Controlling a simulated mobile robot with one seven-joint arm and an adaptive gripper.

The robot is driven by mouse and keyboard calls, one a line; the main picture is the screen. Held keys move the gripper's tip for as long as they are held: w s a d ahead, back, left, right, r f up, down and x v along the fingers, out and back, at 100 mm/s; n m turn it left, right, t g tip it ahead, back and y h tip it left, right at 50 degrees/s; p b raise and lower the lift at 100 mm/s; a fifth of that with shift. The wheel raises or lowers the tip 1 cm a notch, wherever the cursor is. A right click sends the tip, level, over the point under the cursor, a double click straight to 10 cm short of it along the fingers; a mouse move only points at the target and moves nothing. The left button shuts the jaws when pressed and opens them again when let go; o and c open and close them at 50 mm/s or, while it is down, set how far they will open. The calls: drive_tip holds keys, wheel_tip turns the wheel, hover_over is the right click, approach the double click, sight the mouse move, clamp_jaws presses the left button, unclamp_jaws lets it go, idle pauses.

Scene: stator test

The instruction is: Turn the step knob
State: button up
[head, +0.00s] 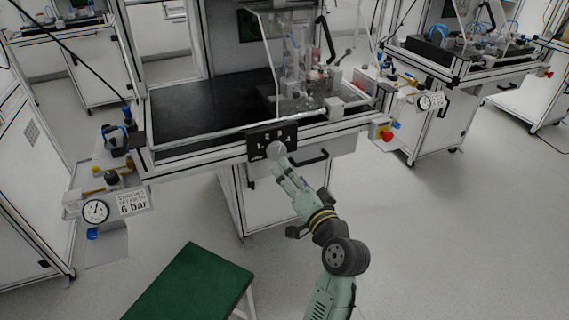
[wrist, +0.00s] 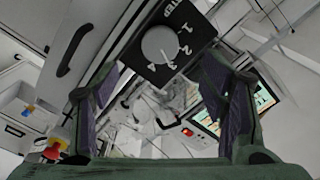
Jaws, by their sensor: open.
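The step knob (wrist: 158,42) is a round, light grey dial on a black plate (wrist: 146,76) with white numerals beside it. In the head view the knob (head: 277,149) sits on the front of the workbench, at the right part of the black plate (head: 260,139). My gripper (wrist: 162,70) is open, with one finger on each side of the picture and the knob between and beyond the fingertips. In the head view my gripper (head: 285,167) is just in front of the knob; whether it touches cannot be told.
The workbench (head: 200,105) has a dark top and a clear guard with a fixture at its right. A black handle (head: 312,159) is right of the knob. A red and yellow emergency button (head: 384,133) is further right. A green-topped table (head: 195,285) stands in front.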

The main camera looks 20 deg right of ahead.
drive_tip(key=shift+s, duration=1.45)
